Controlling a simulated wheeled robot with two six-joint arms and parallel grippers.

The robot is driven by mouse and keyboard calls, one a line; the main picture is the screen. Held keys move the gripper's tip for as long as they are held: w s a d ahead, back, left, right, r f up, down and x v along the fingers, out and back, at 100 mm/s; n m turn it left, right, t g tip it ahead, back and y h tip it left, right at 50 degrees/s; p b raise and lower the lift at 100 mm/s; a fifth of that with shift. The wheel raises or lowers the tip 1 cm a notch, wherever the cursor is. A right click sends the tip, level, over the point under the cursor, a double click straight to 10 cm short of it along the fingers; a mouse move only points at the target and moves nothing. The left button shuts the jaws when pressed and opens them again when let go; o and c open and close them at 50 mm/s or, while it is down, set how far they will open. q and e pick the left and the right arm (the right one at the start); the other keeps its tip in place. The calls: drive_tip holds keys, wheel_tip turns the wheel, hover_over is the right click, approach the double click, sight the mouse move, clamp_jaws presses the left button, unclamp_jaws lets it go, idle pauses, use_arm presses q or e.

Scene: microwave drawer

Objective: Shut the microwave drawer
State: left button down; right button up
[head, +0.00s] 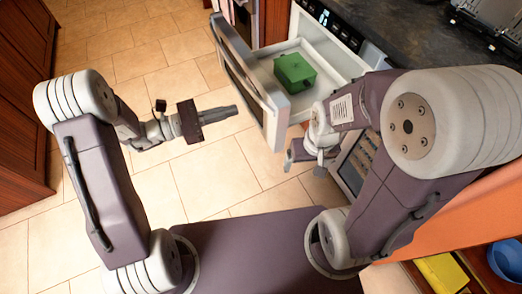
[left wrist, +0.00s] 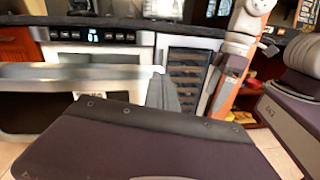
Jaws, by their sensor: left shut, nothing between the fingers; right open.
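The microwave drawer (head: 235,62) is pulled out from the cabinet, its front panel standing out over the tiled floor. A green box (head: 295,72) sits inside it. My left gripper (head: 232,111) is shut and empty, just outside the drawer's front face, with a small gap showing in the head view. Its fingers also show in the left wrist view (left wrist: 164,92), with the drawer's pale edge (left wrist: 75,72) crossing behind them. My right gripper (head: 305,158) is open and empty near the drawer's near side, partly hidden by my right arm.
The microwave's control panel (left wrist: 95,36) shows a lit display above the drawer. A dark counter (head: 410,30) runs along the right. A wine cooler (left wrist: 188,72) stands beside the microwave. Bare floor (head: 130,50) lies in front of the drawer. A blue bowl (head: 505,258) is at lower right.

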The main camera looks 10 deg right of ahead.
use_arm(q)
drive_tip(key=a+f+n+t+b, duration=0.2)
drive_tip(key=a+f+n+b, duration=0.15)
drive_tip(key=f, duration=0.95)
drive_tip(key=b, duration=0.4)
approach(269, 118)
drive_tip(key=shift+m, duration=0.25)
drive_tip(key=x, duration=0.6)
drive_tip(key=shift+f, duration=0.15)
drive_tip(key=shift+w+d, duration=0.15)
drive_tip(key=shift+d, duration=0.25)
use_arm(e)
wheel_tip(269, 118, down, 11)
drive_tip(key=shift+s+r, duration=0.2)
